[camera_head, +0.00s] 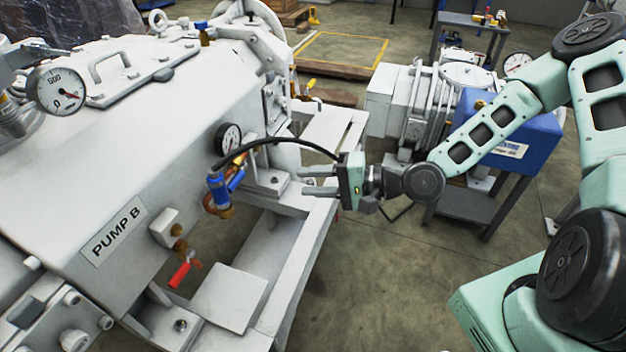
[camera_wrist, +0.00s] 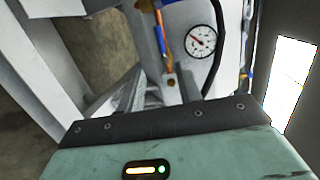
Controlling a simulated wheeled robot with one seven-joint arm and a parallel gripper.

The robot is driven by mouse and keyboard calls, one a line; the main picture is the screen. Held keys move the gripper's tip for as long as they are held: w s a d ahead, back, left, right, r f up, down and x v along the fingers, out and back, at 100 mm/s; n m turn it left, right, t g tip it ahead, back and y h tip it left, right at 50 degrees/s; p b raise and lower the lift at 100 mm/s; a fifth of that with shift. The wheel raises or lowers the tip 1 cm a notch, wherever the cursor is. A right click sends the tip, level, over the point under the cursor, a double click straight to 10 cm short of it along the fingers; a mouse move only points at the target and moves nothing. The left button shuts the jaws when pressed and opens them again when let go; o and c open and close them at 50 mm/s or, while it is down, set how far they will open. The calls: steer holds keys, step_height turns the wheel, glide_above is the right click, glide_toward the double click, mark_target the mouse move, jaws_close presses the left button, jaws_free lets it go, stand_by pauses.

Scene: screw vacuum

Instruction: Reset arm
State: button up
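My mint-green arm (camera_head: 483,128) reaches in from the right of the head view. My gripper (camera_head: 318,181) points left toward the white machine labelled PUMP B (camera_head: 120,235). Its two fingers show apart, one above the other, with nothing visible between them. It is over the right side of the pump's frame, right of a blue-capped brass valve (camera_head: 219,192).
A black hose (camera_head: 275,141) arches from near the valve toward my gripper; contact is unclear. A gauge (camera_head: 229,138) and a red-handled valve (camera_head: 180,273) are on the pump. A blue box (camera_head: 528,130) on a grey cart stands behind my arm. Floor (camera_head: 400,280) is open below.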

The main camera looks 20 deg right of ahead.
steer(key=s+f+n+g+h, duration=0.4)
steer(key=s+n+g+h, duration=0.2)
steer(key=s+n+h, duration=0.2)
steer(key=s+a+r+n+g+h, duration=0.15)
steer(key=s+r+n+h, duration=0.4)
steer(key=s+r, duration=0.95)
step_height(320, 180, up, 21)
steer(key=w+p, duration=0.1)
steer(key=p, duration=1.9)
steer(key=shift+d+r+p, duration=0.15)
steer(key=shift+d+p, duration=0.15)
steer(key=shift+p, duration=0.1)
steer(key=shift+w+n, duration=0.1)
steer(key=shift+n, duration=0.15)
